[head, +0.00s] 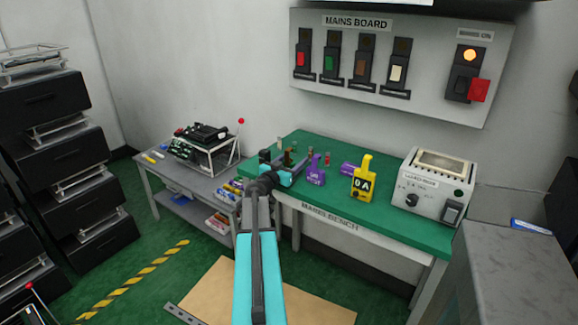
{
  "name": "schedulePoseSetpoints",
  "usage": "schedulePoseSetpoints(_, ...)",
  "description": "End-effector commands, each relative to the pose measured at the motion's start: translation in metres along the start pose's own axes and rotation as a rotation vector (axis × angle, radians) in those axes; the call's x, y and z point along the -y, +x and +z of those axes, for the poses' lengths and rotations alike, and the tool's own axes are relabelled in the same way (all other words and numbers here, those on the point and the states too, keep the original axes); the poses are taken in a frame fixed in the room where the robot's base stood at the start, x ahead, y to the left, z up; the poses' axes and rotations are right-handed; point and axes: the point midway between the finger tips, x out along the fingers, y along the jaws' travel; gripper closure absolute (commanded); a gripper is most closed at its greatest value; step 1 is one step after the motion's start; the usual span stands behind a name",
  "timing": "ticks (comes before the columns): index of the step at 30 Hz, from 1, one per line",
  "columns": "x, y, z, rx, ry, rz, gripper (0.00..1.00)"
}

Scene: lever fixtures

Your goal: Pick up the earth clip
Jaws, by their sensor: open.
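I cannot make out an earth clip for certain; the small items by my gripper are tiny and partly hidden. My gripper (291,172) is at the end of my turquoise arm, over the left part of the green-topped mains bench (408,228). Its jaws are open, but the fine gap between them is hard to see. Several small dark, green and red-topped posts (327,158) stand just behind and beside it. An upright purple piece (315,173) with small lettering stands close to its right. Contact with any of these cannot be told.
A yellow meter (362,182) reading "0 A" and a grey box with a dial (428,192) stand further right. The mains board (395,75) with coloured switches hangs above. A grey side table (165,178) is at left. The bench's front right is clear.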

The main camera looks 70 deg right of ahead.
Motion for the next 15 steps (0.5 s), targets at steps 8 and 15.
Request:
schedulePoseSetpoints(8, 0.0, -0.0001, 0.0, 0.0, 0.0, 0.0, 0.53)
schedulePoseSetpoints(15, -0.0002, 0.0, -0.0001, 0.0, 0.0, 0.0, 0.83)
